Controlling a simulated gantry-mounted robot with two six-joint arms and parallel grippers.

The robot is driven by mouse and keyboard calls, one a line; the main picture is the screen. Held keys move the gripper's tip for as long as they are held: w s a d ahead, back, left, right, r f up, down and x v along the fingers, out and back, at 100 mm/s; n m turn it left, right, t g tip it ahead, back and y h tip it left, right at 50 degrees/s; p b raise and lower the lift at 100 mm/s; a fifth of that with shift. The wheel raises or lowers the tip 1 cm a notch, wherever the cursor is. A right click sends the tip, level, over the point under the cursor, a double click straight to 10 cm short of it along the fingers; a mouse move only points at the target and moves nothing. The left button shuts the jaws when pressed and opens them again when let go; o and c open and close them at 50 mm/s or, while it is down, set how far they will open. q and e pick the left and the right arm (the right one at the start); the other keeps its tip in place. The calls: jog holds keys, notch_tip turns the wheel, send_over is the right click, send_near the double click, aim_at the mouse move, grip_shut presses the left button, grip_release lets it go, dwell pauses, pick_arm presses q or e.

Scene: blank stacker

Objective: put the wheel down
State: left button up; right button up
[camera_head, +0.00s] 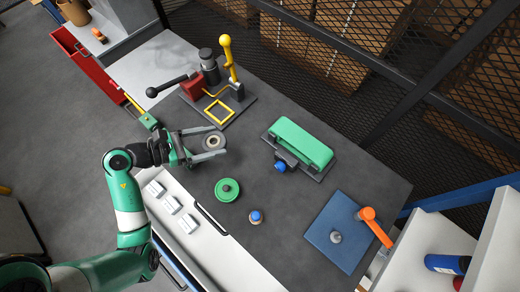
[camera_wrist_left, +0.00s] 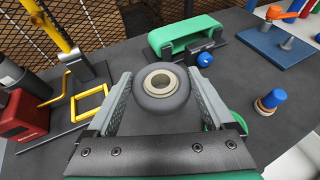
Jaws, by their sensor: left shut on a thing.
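The wheel (camera_head: 213,142) is a small grey ring with a pale hub. It also shows in the left wrist view (camera_wrist_left: 163,103), face up between the two fingers. My left gripper (camera_head: 214,143) is shut on the wheel, one grey finger on each side. It holds the wheel near the left part of the dark table (camera_head: 300,208); I cannot tell its exact height above the top. My right gripper is in neither view.
A press with a yellow lever (camera_head: 230,58) and a yellow square frame (camera_head: 219,111) stands behind the wheel. A green belt unit (camera_head: 301,142), a green disc (camera_head: 227,189), a blue-topped knob (camera_head: 256,216) and a blue plate with an orange handle (camera_head: 337,232) stand around. The table centre is clear.

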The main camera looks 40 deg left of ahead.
pick_arm(q)
jog(key=w+d+f+b, duration=0.1)
jog(key=w+d+f, duration=0.1)
jog(key=w+f, duration=0.1)
jog(key=w+d+f+b, duration=0.2)
jog(key=w+d, duration=0.1)
jog(key=w+d+f+b, duration=0.1)
jog(key=w+d+f, duration=0.2)
jog(key=shift+w+f, duration=0.3)
jog(key=shift+w+d+f, duration=0.15)
jog(key=shift+w, duration=0.1)
jog(key=f+b, duration=0.3)
jog(key=f, duration=0.1)
jog(key=shift+w+d+f, duration=0.1)
jog(key=shift+w+d, duration=0.15)
jog(key=shift+w, duration=0.05)
jog(key=o, duration=1.1)
jog(key=shift+o, duration=0.2)
